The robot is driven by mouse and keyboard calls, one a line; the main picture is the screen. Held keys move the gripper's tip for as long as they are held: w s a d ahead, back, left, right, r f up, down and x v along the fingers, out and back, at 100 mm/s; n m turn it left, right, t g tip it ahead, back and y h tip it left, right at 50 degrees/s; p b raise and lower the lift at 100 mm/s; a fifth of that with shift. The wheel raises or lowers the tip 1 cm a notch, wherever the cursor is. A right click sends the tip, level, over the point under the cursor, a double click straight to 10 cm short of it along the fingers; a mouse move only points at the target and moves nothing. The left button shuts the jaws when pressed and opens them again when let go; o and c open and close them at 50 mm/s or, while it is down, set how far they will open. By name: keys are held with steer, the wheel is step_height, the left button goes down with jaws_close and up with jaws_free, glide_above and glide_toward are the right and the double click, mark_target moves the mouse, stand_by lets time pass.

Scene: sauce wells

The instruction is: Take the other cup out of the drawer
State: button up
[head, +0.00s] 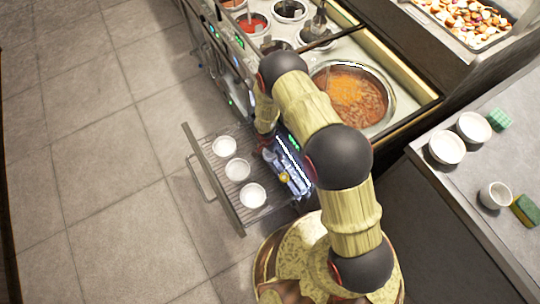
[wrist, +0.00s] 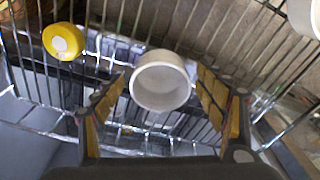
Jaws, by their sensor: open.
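The wire drawer (head: 213,195) is pulled out at the lower middle of the head view. Three white cups stand in a row in it: a far cup (head: 224,146), a middle cup (head: 238,169) and a near cup (head: 252,195). In the wrist view, one white cup (wrist: 160,80) is centred between the fingertips of my open gripper (wrist: 162,82); I cannot tell which of the three it is or whether the fingers touch it. Part of another white cup (wrist: 306,14) shows at the upper right edge.
A yellow round object (wrist: 63,40) lies left of the cup. Sauce wells and a large soup pot (head: 350,98) are in the counter above. White cups (head: 447,147) and sponges (head: 525,210) stand on the right counter. The floor left of the drawer is clear.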

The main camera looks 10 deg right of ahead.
steer(key=shift+c, duration=0.3)
steer(key=c, duration=1.1)
steer(key=shift+r, duration=0.1)
steer(key=shift+c, duration=0.5)
